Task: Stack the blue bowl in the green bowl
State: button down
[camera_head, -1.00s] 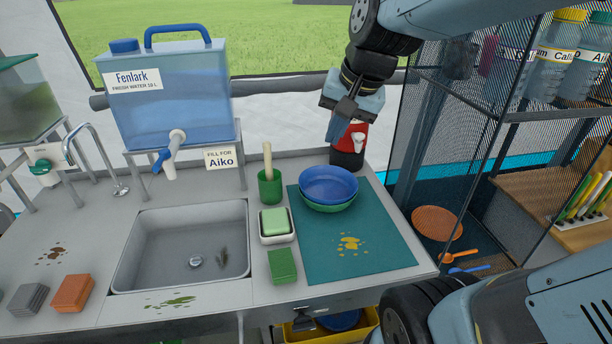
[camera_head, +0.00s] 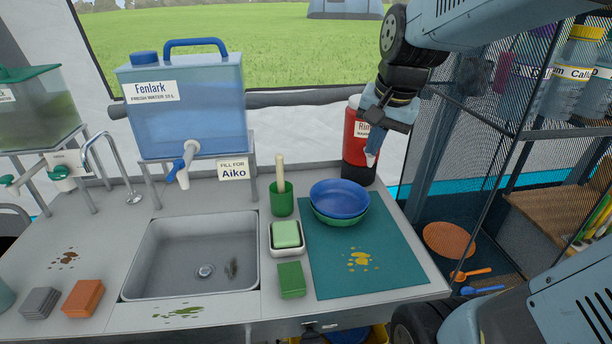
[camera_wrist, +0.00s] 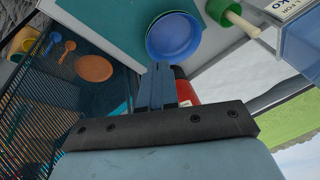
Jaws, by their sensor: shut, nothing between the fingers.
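The blue bowl (camera_head: 339,197) sits inside the green bowl (camera_head: 338,219), slightly tilted, on the back part of the teal mat (camera_head: 325,265). Only a strip of the green bowl's rim and side shows below it. In the wrist view the blue bowl (camera_wrist: 175,38) appears above the fingertips. My gripper (camera_head: 371,160) is shut and empty, above and to the right of the bowls, in front of a red canister. In the wrist view its two blue fingers (camera_wrist: 157,70) are together, apart from the bowls.
The red canister (camera_head: 356,135) stands behind the mat, close to my gripper. A green cup with a wooden handle (camera_head: 281,199) and a soap dish (camera_head: 286,236) stand left of the bowls. A mesh-sided shelf (camera_head: 470,150) is at right. The mat's front is clear apart from a yellow stain.

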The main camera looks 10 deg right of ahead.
jog(key=w+f+m+g, duration=0.2)
jog(key=w+f+m, duration=0.4)
jog(key=w, duration=0.3)
jog(key=m+g+y, duration=0.2)
jog(key=m, duration=0.4)
send_near(315, 194)
jog(key=s+d+f, duration=0.1)
jog(key=f, duration=0.1)
jog(key=s+f, duration=0.1)
jog(key=f, duration=0.1)
jog(key=s+d+f, duration=0.1)
jog(key=s+f, duration=0.1)
jog(key=shift+d+f, duration=0.2)
jog(key=shift+d, duration=0.15)
jog(key=a, duration=0.3)
jog(key=shift+f, duration=0.25)
jog(key=shift+a, duration=0.6)
jog(key=shift+a, duration=0.1)
jog(key=shift+a, duration=0.75)
jog(key=shift+d, duration=0.15)
